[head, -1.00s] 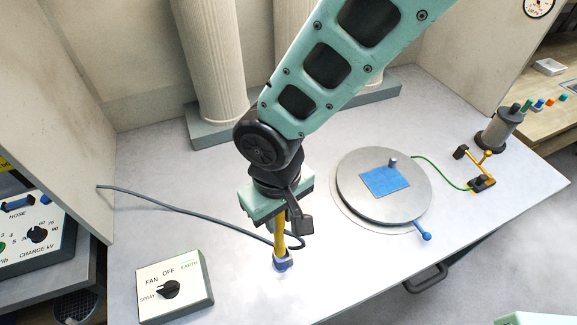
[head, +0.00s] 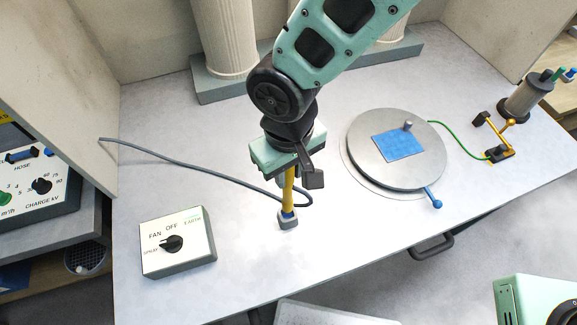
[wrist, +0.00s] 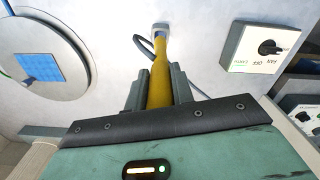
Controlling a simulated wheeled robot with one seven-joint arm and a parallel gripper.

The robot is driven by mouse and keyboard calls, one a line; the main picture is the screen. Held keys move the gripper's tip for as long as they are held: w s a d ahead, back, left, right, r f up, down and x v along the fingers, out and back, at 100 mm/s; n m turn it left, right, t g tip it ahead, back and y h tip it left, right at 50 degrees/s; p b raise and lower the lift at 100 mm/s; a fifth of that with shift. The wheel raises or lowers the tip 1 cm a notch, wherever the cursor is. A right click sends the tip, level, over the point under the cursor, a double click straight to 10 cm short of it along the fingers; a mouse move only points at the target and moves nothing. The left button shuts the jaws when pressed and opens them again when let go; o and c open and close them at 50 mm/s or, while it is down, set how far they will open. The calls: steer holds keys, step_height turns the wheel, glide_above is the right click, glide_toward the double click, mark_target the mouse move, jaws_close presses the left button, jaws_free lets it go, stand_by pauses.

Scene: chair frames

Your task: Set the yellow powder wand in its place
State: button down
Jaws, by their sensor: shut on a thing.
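The yellow powder wand (head: 289,192) hangs upright under my gripper (head: 291,171). My gripper is shut on its upper part. The lower end has a blue collar (head: 288,212) and meets a small grey block (head: 288,223) low over the table. I cannot tell whether the wand is seated in this block or only above it. In the wrist view the wand (wrist: 160,75) runs between the two fingers (wrist: 157,90) toward the pale block (wrist: 171,31). A dark hose (head: 205,171) runs from the left wall to the wand.
A FAN/OFF/EARTH switch box (head: 178,241) stands left of the wand. A round turntable (head: 372,173) with a blue square panel (head: 402,145) and blue handle is at right. Farther right are a yellow clamp (head: 497,143) with green wire and a grey canister (head: 526,98). Columns (head: 222,40) stand behind.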

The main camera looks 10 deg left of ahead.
steer(key=shift+f+b, duration=0.5)
steer(key=shift+f, duration=0.5)
steer(key=shift+f+b, duration=0.2)
steer(key=shift+b, duration=0.1)
steer(key=shift+f+b, duration=1.7)
steer(key=shift+f, duration=0.6)
steer(key=c, duration=1.1)
jaws_free()
step_height(320, 180, up, 18)
steer(key=b, duration=0.3)
steer(key=shift+f, duration=0.25)
